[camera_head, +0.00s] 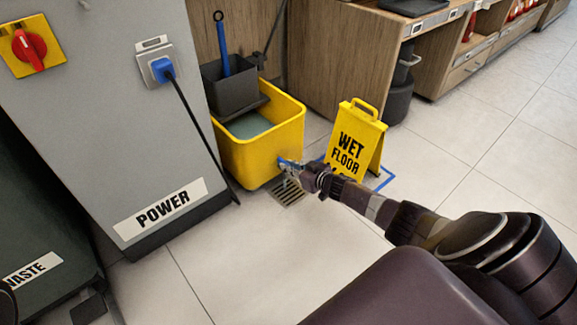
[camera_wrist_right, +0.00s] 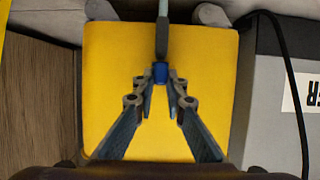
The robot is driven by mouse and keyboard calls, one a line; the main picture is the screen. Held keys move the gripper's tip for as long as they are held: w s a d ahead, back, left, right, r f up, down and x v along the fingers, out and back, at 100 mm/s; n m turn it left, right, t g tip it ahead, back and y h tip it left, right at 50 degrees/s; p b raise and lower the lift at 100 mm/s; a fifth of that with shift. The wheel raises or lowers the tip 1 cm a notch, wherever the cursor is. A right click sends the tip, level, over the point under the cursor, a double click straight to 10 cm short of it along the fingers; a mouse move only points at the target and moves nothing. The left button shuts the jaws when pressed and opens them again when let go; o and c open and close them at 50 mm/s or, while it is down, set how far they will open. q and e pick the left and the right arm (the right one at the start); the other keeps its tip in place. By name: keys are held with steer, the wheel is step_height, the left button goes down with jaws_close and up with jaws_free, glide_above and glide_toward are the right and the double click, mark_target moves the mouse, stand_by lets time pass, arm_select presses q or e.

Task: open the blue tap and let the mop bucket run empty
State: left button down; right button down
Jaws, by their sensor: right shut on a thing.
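The yellow mop bucket (camera_head: 233,150) stands beside the grey cabinet, with grey-green water (camera_head: 248,125) showing inside. My right gripper (camera_head: 287,166) reaches the bucket's lower right side and mostly hides the tap in the head view. In the right wrist view, the bucket's yellow wall (camera_wrist_right: 205,60) fills the middle. There the fingers of my right gripper (camera_wrist_right: 161,88) close in on the small blue tap (camera_wrist_right: 160,71). A thin grey-blue strip (camera_wrist_right: 163,35) runs from the tap to the picture's top; I cannot tell whether it is water or spout. My left gripper is not in view.
A floor drain (camera_head: 287,194) lies below the tap. A yellow wet floor sign (camera_head: 355,140) stands just right of my right gripper. The grey power cabinet (camera_head: 130,120) with a plugged cable (camera_head: 195,125) is left of the bucket. The front floor is clear.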

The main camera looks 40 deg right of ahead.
steer(key=shift+d, duration=0.15)
stand_by(0.3)
steer(key=c, duration=2.2)
jaws_free()
steer(key=shift+c, duration=0.2)
steer(key=v, duration=1.1)
steer(key=shift+s+r, duration=0.25)
steer(key=shift+s, duration=0.1)
